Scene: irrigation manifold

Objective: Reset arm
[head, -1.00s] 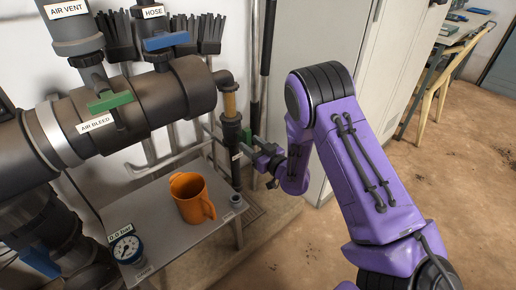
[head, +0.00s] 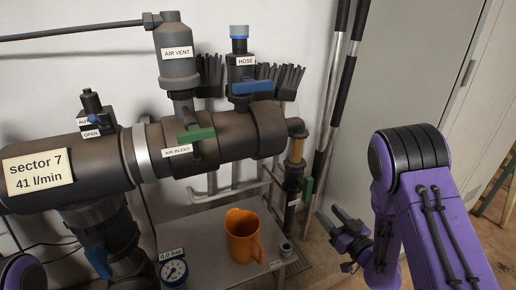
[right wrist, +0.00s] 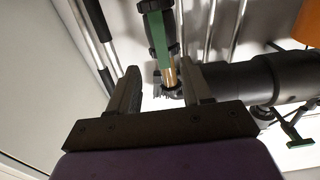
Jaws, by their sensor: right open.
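My right gripper (head: 336,218) is open and empty, to the right of and apart from the drain pipe's green handle (head: 308,188). In the right wrist view, the open fingers (right wrist: 160,78) point toward the green handle (right wrist: 157,38) and the brass pipe section (right wrist: 170,76), with nothing gripped. My purple right arm stands folded at the right. My left gripper is out of view; only a purple bit of my left arm shows at the bottom left corner.
The dark manifold (head: 75,165) has a green air bleed lever (head: 196,134) and a blue hose lever (head: 252,88). An orange jug (head: 243,238) stands on the grey shelf (head: 205,222) beside a gauge (head: 173,272) labelled 0.0 bar. A grey cabinet (head: 420,70) stands behind my right arm.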

